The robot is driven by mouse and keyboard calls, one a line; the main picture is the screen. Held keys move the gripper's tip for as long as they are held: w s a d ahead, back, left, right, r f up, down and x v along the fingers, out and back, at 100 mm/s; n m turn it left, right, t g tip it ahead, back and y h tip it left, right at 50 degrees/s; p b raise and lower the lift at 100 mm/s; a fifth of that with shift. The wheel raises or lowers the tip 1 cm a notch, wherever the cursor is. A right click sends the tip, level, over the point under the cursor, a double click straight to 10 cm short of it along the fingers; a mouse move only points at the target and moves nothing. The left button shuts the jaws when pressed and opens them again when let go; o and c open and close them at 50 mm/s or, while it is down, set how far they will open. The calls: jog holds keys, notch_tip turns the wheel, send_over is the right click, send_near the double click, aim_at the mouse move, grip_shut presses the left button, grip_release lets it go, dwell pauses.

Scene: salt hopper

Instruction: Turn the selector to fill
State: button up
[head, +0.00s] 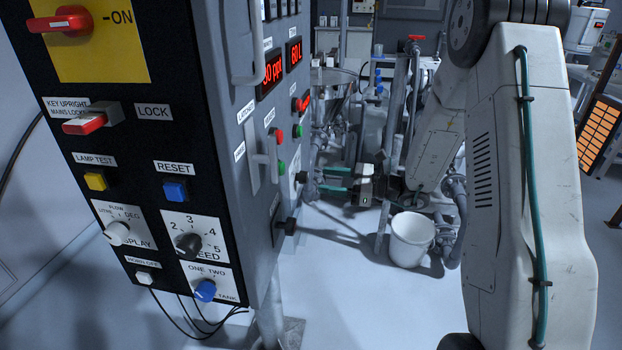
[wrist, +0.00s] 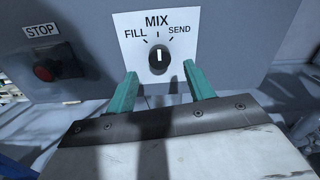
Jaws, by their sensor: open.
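The selector (wrist: 159,58) is a round black knob with a white pointer mark, on a white plate lettered FILL, MIX and SEND in the wrist view. Its mark points straight up at MIX, with FILL up to the left and SEND up to the right. My gripper (wrist: 160,70) is open, its two teal fingers apart on either side below the knob, not visibly touching it. In the head view my gripper (head: 322,179) points left at the cabinet's side, close to a small black knob there that seems to be the selector (head: 302,177).
A red STOP button (wrist: 46,70) sits left of the selector. The cabinet front (head: 140,150) carries several switches and knobs. A white bucket (head: 411,239) stands on the floor below my arm, with pipework behind. The floor between cabinet and bucket is clear.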

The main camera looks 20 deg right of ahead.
aim_at(304, 178)
jog(key=x, duration=0.5)
jog(key=shift+a, duration=0.2)
jog(key=c, duration=1)
